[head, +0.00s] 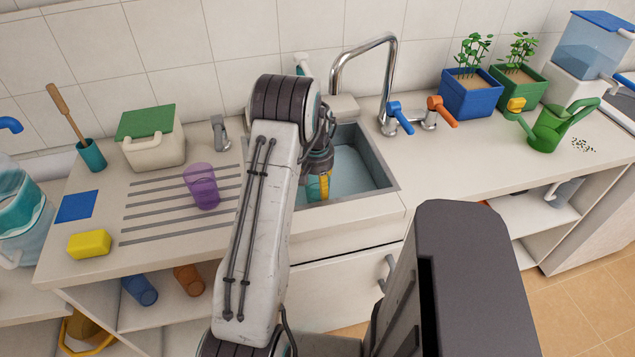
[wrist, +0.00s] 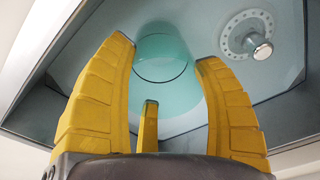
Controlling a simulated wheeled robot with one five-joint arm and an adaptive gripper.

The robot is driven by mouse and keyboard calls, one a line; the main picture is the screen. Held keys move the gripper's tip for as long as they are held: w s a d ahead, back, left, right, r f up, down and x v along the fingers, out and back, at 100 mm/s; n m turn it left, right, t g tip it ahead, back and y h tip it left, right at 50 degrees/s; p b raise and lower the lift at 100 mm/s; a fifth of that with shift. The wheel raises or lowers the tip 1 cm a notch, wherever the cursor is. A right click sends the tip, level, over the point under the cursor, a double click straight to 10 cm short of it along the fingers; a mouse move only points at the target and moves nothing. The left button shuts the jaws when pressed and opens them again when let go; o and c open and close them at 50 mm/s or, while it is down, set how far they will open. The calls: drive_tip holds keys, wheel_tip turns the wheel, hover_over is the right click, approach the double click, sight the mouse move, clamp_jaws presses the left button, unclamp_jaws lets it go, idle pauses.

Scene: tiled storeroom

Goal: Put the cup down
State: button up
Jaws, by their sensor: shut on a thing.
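My gripper (head: 319,187) is low over the sink (head: 372,170), partly hidden behind my arm. In the wrist view its yellow fingers (wrist: 164,85) are closed around a translucent teal cup (wrist: 163,58). The cup shows between the fingertips with the grey sink basin (wrist: 210,105) around it. I cannot tell whether the cup's base touches the basin floor. In the head view the held cup is mostly hidden by the gripper and arm.
A purple cup (head: 203,187) stands on the ribbed drainboard (head: 150,213) left of the sink. The tap (head: 390,80) rises behind the sink. A yellow sponge (head: 89,244) and green-lidded box (head: 152,140) are further left. Counter right of the sink is clear in front.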

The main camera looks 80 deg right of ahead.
drive_tip(key=o, duration=1)
drive_tip(key=shift+r, duration=0.1)
wheel_tip(320, 180, up, 11)
drive_tip(key=a+b, duration=0.1)
drive_tip(key=b, duration=0.3)
drive_tip(key=w+a+r+n+t, duration=0.1)
drive_tip(key=w+a+r+n, duration=0.3)
drive_tip(key=w+a, duration=0.7)
drive_tip(key=w+a+r+n, duration=0.35)
drive_tip(key=w+a, duration=0.55)
drive_tip(key=w, duration=0.4)
drive_tip(key=w+a+r+n+t, duration=0.1)
drive_tip(key=w+a+n, duration=0.1)
drive_tip(key=a, duration=0.5)
drive_tip(key=w+a+r+n, duration=0.1)
drive_tip(key=a+n, duration=0.1)
drive_tip(key=a, duration=0.5)
drive_tip(key=s+a+f+n, duration=0.1)
drive_tip(key=s+a+n, duration=0.1)
drive_tip(key=a, duration=0.3)
drive_tip(key=s+a+f+n+t, duration=0.1)
drive_tip(key=s+a+n, duration=0.1)
drive_tip(key=a, duration=0.3)
drive_tip(key=s+a+f+n+y, duration=0.1)
drive_tip(key=s+a+n, duration=0.1)
drive_tip(key=a, duration=0.4)
drive_tip(key=shift+s+f+n, duration=0.25)
drive_tip(key=shift+s+f, duration=0.1)
